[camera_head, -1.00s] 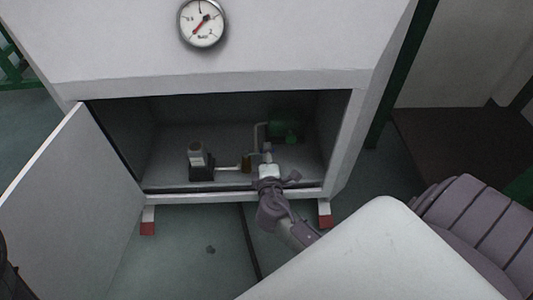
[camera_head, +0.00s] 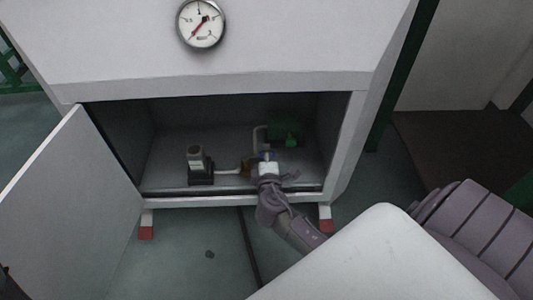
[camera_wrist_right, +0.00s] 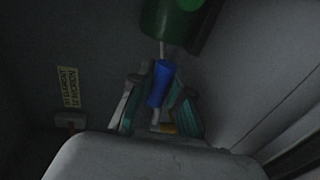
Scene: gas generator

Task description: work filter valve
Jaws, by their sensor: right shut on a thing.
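The filter valve shows a blue handle (camera_wrist_right: 160,84) in the right wrist view, on a thin stem below a green cylinder (camera_wrist_right: 172,25). My right gripper (camera_wrist_right: 160,100) has its fingers on either side of the blue handle and is shut on it. The green tank (camera_head: 287,133) stands behind, at the right inside the cabinet. My left gripper is not clearly visible.
The cabinet door (camera_head: 75,180) stands open at the left. A small dark device with a grey top (camera_head: 198,160) sits on the cabinet floor, with a pipe running right. A pressure gauge (camera_head: 201,24) is on the front panel above. A yellow label (camera_wrist_right: 70,87) is on the wall.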

